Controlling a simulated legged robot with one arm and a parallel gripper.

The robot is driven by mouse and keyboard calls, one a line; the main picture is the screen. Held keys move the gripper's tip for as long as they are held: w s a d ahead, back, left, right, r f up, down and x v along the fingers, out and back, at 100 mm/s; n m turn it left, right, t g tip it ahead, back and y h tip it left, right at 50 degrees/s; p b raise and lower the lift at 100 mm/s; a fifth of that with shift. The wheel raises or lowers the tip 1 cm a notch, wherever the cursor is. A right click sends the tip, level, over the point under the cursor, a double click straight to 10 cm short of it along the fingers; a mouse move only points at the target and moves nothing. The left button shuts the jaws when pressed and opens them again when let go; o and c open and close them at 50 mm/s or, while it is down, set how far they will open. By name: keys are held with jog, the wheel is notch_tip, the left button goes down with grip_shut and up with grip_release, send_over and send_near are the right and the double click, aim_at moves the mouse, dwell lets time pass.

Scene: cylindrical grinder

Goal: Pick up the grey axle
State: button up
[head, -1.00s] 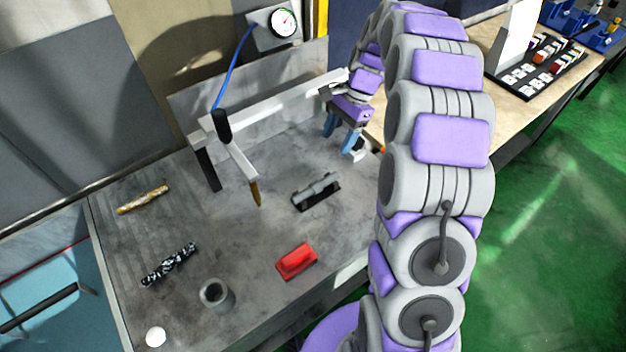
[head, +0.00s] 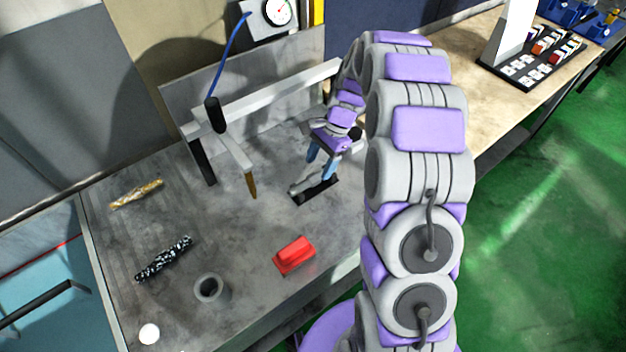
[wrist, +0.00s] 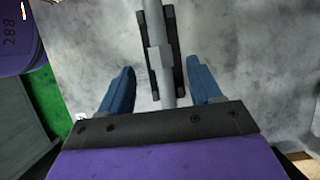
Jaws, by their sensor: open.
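The grey axle (head: 301,187) lies on a black holder (head: 327,187) on the metal table, below and partly behind my gripper in the head view. In the wrist view the axle (wrist: 158,50) runs lengthwise between my two blue fingers, with the black holder (wrist: 177,62) showing along its sides. My gripper (head: 321,165) is open and points down over the axle. In the wrist view my gripper (wrist: 160,90) has a finger on each side of the axle, with a gap on both sides. The near end of the axle is hidden by the gripper's body.
A red block (head: 294,254), a grey cup (head: 211,288), a black-and-white speckled piece (head: 164,258), a gold piece (head: 136,193) and a white ball (head: 149,333) are on the table. A measuring stand (head: 236,153) with a hanging probe stands left of the gripper.

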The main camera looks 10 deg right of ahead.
aim_at(315, 175)
jog(key=b+x, duration=0.1)
jog(key=x, duration=0.4)
jog(key=shift+w+b, duration=0.15)
jog(key=shift+b, duration=0.15)
jog(key=shift+c, duration=0.3)
jog(key=shift+d, duration=0.1)
grip_shut()
